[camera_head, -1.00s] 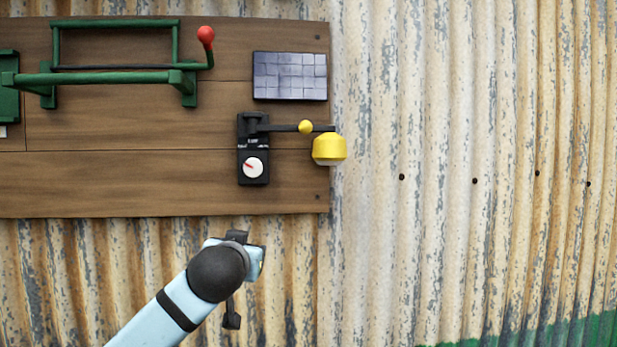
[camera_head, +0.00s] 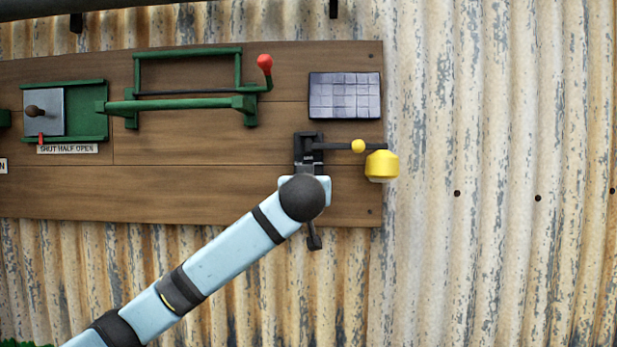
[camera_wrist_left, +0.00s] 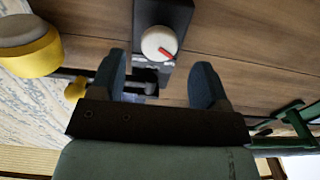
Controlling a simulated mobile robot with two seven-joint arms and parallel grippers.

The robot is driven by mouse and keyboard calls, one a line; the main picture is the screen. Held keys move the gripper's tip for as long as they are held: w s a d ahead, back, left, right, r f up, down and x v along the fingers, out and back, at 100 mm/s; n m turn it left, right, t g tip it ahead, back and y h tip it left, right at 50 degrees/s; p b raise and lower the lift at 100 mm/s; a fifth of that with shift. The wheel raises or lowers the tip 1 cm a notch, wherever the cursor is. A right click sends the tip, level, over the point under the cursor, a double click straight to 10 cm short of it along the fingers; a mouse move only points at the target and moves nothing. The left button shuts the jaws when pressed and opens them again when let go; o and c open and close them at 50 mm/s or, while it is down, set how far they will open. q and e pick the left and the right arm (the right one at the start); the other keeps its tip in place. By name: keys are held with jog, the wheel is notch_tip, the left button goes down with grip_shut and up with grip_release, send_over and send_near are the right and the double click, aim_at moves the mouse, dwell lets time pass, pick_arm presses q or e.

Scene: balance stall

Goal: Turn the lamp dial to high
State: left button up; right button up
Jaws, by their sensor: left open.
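The lamp dial (camera_wrist_left: 158,42) is a round white knob with a red pointer on a black plate (camera_wrist_left: 176,14). In the left wrist view the pointer aims to the lower right. My left gripper (camera_wrist_left: 160,74) is open and empty, its two dark fingers spread below the dial in the picture and apart from it. In the head view my left wrist covers the dial, and the top of the black lamp plate (camera_head: 308,139) shows above it. The yellow lamp (camera_head: 381,166) hangs on a black arm to the right. My right gripper is not in view.
The wooden board (camera_head: 210,190) also bears a dark tiled panel (camera_head: 345,95), a green frame with a red-knobbed lever (camera_head: 264,66), and a green slide with a metal plate (camera_head: 44,111). Corrugated metal wall (camera_head: 500,120) lies right of the board.

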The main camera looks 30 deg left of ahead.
pick_arm(q)
jog(key=shift+p+x, duration=0.6)
jog(key=shift+x, duration=1.65)
jog(key=shift+c, duration=0.2)
jog(key=shift+d, duration=0.1)
jog(key=c, duration=0.9)
